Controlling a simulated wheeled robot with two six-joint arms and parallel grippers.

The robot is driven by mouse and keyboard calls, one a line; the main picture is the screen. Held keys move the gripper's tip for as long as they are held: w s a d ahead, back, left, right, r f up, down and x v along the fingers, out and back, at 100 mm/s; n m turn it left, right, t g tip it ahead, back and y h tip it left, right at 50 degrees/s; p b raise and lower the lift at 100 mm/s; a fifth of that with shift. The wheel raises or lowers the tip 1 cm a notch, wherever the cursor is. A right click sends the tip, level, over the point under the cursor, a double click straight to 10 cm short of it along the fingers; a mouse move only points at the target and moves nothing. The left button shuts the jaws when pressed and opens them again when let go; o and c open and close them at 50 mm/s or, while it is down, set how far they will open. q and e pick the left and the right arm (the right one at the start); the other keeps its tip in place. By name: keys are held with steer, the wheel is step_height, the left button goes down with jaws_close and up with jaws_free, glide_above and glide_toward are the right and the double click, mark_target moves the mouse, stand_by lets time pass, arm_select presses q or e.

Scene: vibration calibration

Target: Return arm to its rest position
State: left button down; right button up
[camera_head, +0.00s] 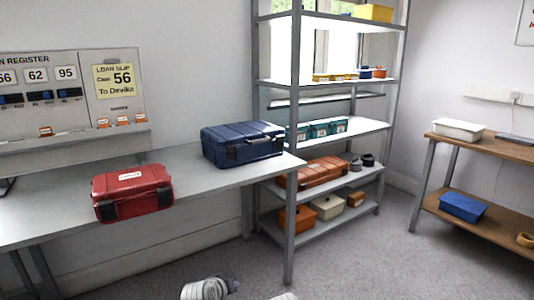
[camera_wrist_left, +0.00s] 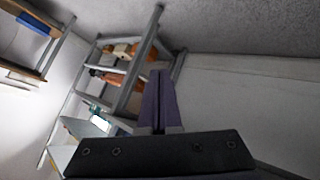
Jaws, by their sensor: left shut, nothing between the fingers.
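My left gripper (camera_wrist_left: 160,74) shows in the left wrist view, with its two purple-grey fingers closed together and nothing between them. Beyond it, that view shows the metal shelf rack, the grey floor and the pale wall, all tilted. In the head view, only white rounded parts of my own arms show at the bottom edge; the left fingers cannot be made out there. My right gripper is not in view.
A grey bench (camera_head: 208,190) holds a red case (camera_head: 133,190) and a blue case (camera_head: 243,144). The metal rack (camera_head: 290,225) stands beside its right end, with cases and boxes. A wooden table (camera_head: 500,150) stands at right. Floor (camera_head: 370,255) between them is clear.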

arm_select(q)
steer(key=s+a+f+m+g+y, duration=0.2)
steer(key=s+a+f+g, duration=0.15)
steer(key=s, duration=0.35)
steer(key=s+a+f+m+g+y, duration=0.1)
steer(key=s+a+f+g, duration=0.3)
steer(key=s, duration=0.3)
steer(key=s+d+m+g+y, duration=0.15)
steer(key=s+d+m, duration=0.35)
steer(key=d, duration=0.7)
step_height(320, 180, up, 31)
steer(key=s+n+p, duration=0.1)
steer(key=p, duration=3)
steer(key=shift+r+g+p, duration=0.15)
steer(key=shift+g+p, duration=0.15)
steer(key=shift+g, duration=0.1)
